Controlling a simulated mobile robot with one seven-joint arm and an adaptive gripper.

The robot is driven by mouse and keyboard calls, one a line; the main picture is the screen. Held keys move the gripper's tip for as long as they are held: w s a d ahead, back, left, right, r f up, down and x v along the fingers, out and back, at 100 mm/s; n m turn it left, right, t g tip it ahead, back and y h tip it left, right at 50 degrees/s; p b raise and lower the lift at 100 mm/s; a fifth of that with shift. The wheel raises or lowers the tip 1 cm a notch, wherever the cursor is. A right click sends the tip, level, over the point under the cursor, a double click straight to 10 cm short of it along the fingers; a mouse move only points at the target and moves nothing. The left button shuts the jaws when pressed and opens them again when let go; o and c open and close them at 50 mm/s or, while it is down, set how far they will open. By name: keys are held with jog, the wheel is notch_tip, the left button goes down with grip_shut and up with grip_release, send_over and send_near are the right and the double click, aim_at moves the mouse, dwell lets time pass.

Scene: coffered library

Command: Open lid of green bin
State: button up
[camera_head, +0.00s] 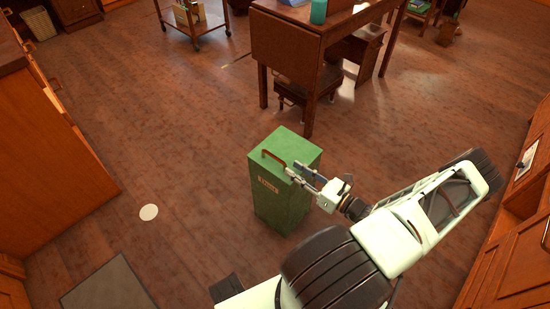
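The green bin (281,192) stands upright on the wooden floor, near the middle of the view. Its flat green lid (298,146) looks closed, with a brown handle (273,158) on its left part. A small reddish label is on the bin's front. My gripper (294,172) reaches in from the right, its fingertips over the lid's front right part, just right of the handle. The two fingers look spread with a gap between them, and nothing shows between them. I cannot tell whether a finger touches the lid or handle.
A dark wooden table (312,45) with a green cup-like item (319,11) stands behind the bin. Wooden cabinets line the left (45,160) and right (520,215). A grey mat (108,288) and a white disc (149,212) lie on the floor.

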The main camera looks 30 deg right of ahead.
aim_at(267, 152)
jog(key=b+x, duration=0.1)
jog(key=x, duration=0.9)
jog(key=shift+s+a, duration=0.1)
grip_shut()
